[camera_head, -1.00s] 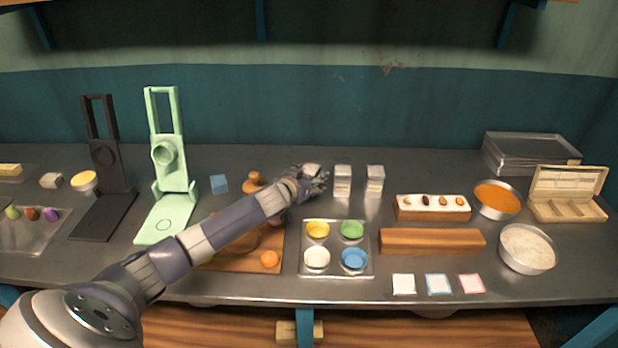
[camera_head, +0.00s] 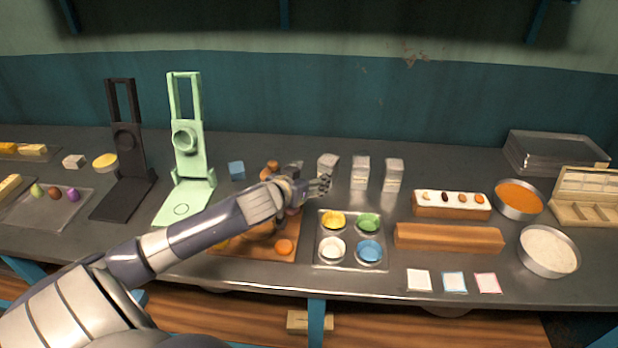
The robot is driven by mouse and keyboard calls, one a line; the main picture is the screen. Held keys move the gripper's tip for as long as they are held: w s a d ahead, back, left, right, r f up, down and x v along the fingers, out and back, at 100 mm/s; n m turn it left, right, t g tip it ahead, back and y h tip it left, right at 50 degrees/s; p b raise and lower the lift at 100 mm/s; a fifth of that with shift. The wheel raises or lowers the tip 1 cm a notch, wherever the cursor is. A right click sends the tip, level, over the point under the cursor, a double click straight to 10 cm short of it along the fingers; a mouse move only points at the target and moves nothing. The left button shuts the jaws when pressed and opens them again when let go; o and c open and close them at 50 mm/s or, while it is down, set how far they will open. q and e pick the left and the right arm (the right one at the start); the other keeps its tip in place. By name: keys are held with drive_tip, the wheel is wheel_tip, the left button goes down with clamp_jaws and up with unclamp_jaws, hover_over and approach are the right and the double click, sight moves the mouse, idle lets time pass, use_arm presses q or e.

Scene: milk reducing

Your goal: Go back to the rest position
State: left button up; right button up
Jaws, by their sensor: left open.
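My left arm comes in from the lower left and reaches over the steel counter. My left gripper (camera_head: 322,186) is open and looks empty, just above the back edge of the muffin tray (camera_head: 350,264) with its yellow, green, white and blue cups. A grey-white block (camera_head: 328,166) stands just behind the gripper, apart from it as far as I can see. Two similar blocks (camera_head: 361,172) (camera_head: 393,175) stand to its right. My forearm hides part of a wooden board (camera_head: 262,252) with orange items. My right gripper is not in view.
A black stand (camera_head: 127,165) and a mint green stand (camera_head: 188,150) rise on the left. A wooden block (camera_head: 450,238), an orange-filled bowl (camera_head: 519,198), a white-filled bowl (camera_head: 548,251) and stacked trays (camera_head: 556,153) are on the right. Small coloured cards (camera_head: 454,282) lie at the front edge.

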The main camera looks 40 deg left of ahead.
use_arm(q)
drive_tip(key=shift+s+d+r, duration=0.1)
drive_tip(key=shift+s, duration=0.2)
idle(0.4)
